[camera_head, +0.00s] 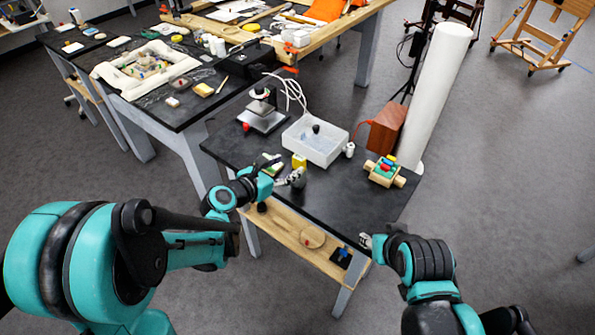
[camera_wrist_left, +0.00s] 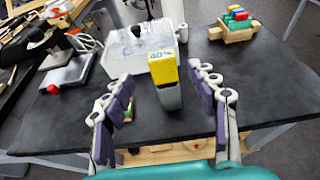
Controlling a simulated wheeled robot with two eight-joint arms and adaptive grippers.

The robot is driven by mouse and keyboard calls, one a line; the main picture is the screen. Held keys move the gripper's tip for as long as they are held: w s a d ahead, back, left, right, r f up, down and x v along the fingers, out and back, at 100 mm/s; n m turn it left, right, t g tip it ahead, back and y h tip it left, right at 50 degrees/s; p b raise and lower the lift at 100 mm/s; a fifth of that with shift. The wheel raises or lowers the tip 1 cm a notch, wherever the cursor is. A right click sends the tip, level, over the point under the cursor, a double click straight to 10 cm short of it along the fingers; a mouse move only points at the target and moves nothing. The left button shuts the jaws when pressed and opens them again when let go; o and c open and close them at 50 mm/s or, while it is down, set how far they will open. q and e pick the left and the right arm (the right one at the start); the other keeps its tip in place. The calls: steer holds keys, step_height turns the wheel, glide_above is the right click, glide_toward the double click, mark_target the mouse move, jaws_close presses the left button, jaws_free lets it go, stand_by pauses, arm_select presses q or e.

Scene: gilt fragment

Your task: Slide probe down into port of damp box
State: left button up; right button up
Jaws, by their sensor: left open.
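The probe is probably the upright piece with a yellow head marked "40" (camera_wrist_left: 162,68) and a dark grey lower body. It stands on the black table, also seen in the head view (camera_head: 299,161). The damp box looks to be the whitish translucent box (camera_head: 318,150) just behind it, with a dark round part on top; it also shows in the wrist view (camera_wrist_left: 128,57). I cannot make out a port clearly. My left gripper (camera_wrist_left: 162,78) is open, its fingers either side of the probe, apparently not touching it. My right gripper (camera_head: 366,241) is at the table's front edge; its fingers are too small to read.
A stand with a red knob (camera_head: 262,117) is left of the box. A small white cylinder (camera_head: 349,150) stands right of it. A wooden block with coloured pieces (camera_head: 384,171) lies on the right. A small green-and-yellow item is beside my left gripper. The front-right tabletop is clear.

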mark_target(297, 162)
arm_select(q)
steer(key=shift+x, duration=1.05)
steer(key=b+x, duration=0.2)
steer(key=x, duration=0.2)
steer(key=shift+w+d+f, duration=0.15)
steer(key=shift+d, duration=0.15)
steer(key=shift+c, duration=0.9)
steer(key=c, duration=1.1)
